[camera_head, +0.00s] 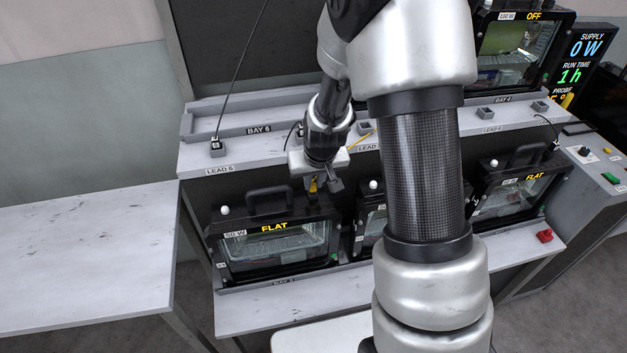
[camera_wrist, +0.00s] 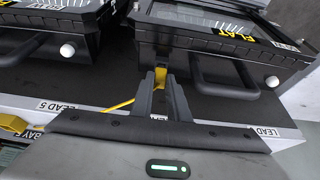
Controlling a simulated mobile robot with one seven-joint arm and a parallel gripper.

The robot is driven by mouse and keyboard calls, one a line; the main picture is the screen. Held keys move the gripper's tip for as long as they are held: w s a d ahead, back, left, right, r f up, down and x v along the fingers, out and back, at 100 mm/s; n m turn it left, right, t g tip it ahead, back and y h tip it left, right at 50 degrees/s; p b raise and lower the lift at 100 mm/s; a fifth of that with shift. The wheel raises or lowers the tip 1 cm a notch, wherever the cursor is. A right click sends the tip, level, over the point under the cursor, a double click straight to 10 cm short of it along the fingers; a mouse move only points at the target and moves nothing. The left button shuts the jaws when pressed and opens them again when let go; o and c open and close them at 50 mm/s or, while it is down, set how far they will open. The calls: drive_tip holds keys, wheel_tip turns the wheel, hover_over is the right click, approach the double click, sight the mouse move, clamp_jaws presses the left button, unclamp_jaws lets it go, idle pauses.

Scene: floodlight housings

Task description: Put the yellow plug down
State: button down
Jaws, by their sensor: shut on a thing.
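The yellow plug (camera_wrist: 160,77) shows as a small yellow piece between my fingertips in the wrist view. My gripper (camera_wrist: 161,92) is shut on it, and the fingers hide much of it. A yellow lead (camera_wrist: 120,105) runs off to the left from beside the fingers. In the head view my gripper (camera_head: 322,185) points down in front of the lead shelf, above the right end of the 50 W floodlight marked FLAT (camera_head: 271,244). A bit of the yellow plug (camera_head: 313,187) shows there. I cannot tell whether the plug touches the housing.
The lead shelf (camera_head: 238,158) carries small grey holders, with a black plug (camera_head: 216,146) at LEAD 6. Other floodlights stand right, one marked FLAT (camera_head: 520,187). The floodlight's black handle (camera_wrist: 222,74) is close to my fingers. A bare table (camera_head: 85,250) is at left.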

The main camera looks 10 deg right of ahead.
drive_tip(key=shift+f+b, duration=0.5)
drive_tip(key=shift+b, duration=0.1)
drive_tip(key=shift+f, duration=0.1)
drive_tip(key=c, duration=1.7)
unclamp_jaws()
drive_tip(key=s+f+p+v, duration=0.1)
drive_tip(key=s+v, duration=0.1)
drive_tip(key=v, duration=1.1)
drive_tip(key=s+p+v, duration=0.1)
drive_tip(key=s+v, duration=0.1)
drive_tip(key=v, duration=1.1)
drive_tip(key=shift+t, duration=0.6)
drive_tip(key=s+r, duration=0.1)
drive_tip(key=s, duration=0.2)
drive_tip(key=s+r, duration=0.2)
drive_tip(key=s, duration=0.2)
drive_tip(key=s+r, duration=0.1)
drive_tip(key=s, duration=0.3)
drive_tip(key=shift+r, duration=0.3)
